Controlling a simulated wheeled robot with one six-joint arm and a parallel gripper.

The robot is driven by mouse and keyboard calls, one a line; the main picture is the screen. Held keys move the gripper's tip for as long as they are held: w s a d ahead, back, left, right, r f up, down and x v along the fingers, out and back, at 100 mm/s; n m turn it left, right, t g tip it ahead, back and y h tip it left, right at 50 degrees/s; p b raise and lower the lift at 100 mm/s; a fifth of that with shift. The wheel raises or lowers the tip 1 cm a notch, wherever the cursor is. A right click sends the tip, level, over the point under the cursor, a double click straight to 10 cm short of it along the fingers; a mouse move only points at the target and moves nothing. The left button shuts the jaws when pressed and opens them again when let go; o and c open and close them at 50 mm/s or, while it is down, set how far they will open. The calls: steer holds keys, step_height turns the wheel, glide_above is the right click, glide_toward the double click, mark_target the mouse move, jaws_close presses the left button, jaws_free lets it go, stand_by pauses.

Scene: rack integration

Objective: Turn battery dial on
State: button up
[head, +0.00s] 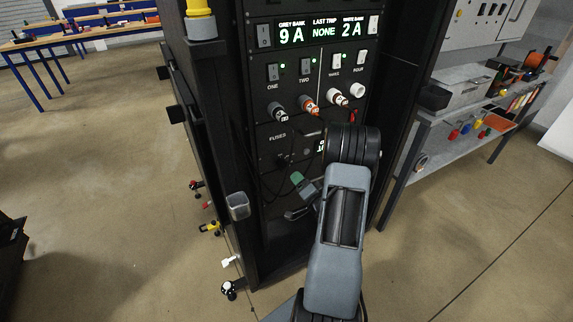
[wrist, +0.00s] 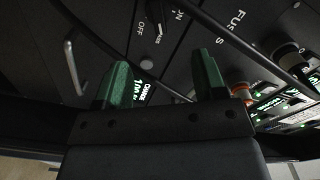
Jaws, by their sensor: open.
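A dark rotary dial (wrist: 157,12) with OFF and ON printed beside it shows at the top of the wrist view. A small white mark is on it. Whether it is the battery dial, and which setting it points to, I cannot tell. My gripper (wrist: 161,78) is open with green fingertips spread apart, and nothing shows held between them. The dial lies beyond the fingertips, apart from them. In the head view one green fingertip (head: 297,178) shows in front of the lower rack, and my arm hides part of the panel there.
The black rack carries a lit display (head: 318,31), several switches and several plugged connectors (head: 308,105). Thin dark cables (wrist: 240,42) cross the panel near the fingers. A metal handle (wrist: 72,68) is at left in the wrist view. A shelf bench (head: 470,112) stands right; open floor lies left.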

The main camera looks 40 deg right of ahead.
mark_target(288, 167)
steer(key=w, duration=0.3)
steer(key=w+d, duration=0.1)
steer(key=w, duration=0.6)
steer(key=shift+w+d, duration=0.15)
steer(key=shift+d, duration=0.05)
steer(key=shift+c, duration=0.2)
steer(key=c, duration=0.9)
steer(key=shift+o, duration=0.2)
